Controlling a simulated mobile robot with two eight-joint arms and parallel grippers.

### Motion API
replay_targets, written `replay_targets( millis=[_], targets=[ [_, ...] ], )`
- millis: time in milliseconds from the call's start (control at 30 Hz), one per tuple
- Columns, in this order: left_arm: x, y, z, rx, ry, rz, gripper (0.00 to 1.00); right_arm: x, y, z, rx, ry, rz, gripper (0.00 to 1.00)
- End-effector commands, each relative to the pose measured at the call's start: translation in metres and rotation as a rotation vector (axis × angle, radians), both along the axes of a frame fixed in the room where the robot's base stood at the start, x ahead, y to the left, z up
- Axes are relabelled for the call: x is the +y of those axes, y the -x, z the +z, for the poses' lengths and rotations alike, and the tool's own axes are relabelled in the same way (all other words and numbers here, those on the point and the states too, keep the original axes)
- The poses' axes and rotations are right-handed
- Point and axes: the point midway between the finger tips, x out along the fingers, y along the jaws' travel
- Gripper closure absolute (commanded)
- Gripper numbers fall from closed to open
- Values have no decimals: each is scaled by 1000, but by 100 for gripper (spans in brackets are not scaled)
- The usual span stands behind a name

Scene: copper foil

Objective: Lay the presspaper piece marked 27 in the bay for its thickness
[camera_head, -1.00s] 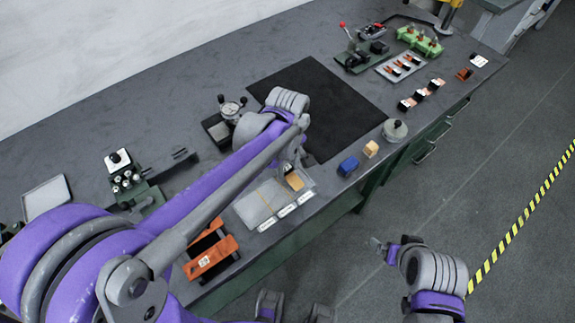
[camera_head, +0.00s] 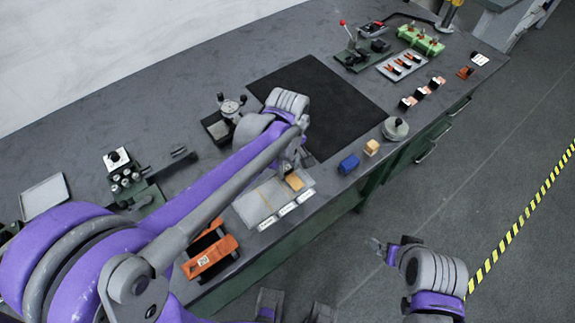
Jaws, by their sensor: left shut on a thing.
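A tan presspaper piece (camera_head: 294,182) is at the right-hand bay of a light grey tray (camera_head: 250,208) with several white labels along its front edge. Its number cannot be read. My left gripper (camera_head: 291,170) is over that bay, shut on the piece; its fingers are small and partly hidden by my wrist. Whether the piece touches the bay floor cannot be told. My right gripper (camera_head: 376,245) hangs over the floor in front of the bench, apart from everything; its jaw opening is too small to tell.
An orange-ended holder (camera_head: 212,257) stands left of the tray. A blue block (camera_head: 348,164), a tan block (camera_head: 371,147) and a round grey knobbed item (camera_head: 395,130) lie right of it. A black mat (camera_head: 325,95) lies behind. A dial gauge stand (camera_head: 228,108) is behind my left arm.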

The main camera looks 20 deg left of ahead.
Motion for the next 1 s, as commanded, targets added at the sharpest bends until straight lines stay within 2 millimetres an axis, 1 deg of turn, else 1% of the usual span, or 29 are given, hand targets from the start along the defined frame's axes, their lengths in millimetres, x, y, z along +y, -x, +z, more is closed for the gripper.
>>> replay_targets(
  millis=[667, 700, 733, 767, 1000],
  targets=[
    [0, 0, -7, 0, 0, 0, 100, 0, 1, -5, 2, 0, 0, 0],
    [0, 0, -7, 0, 0, 0, 55, 0, 1, -5, 2, 0, 0, 0],
    [0, 0, -7, 0, 0, 0, 49, 0, 1, -5, 2, 0, 0, 0],
    [0, 0, -7, 0, 0, 0, 46, 0, 1, -5, 2, 0, 0, 0],
    [0, 0, -6, 0, 0, 0, 46, 0, 1, -5, 2, 0, 0, 0]
  ],
)
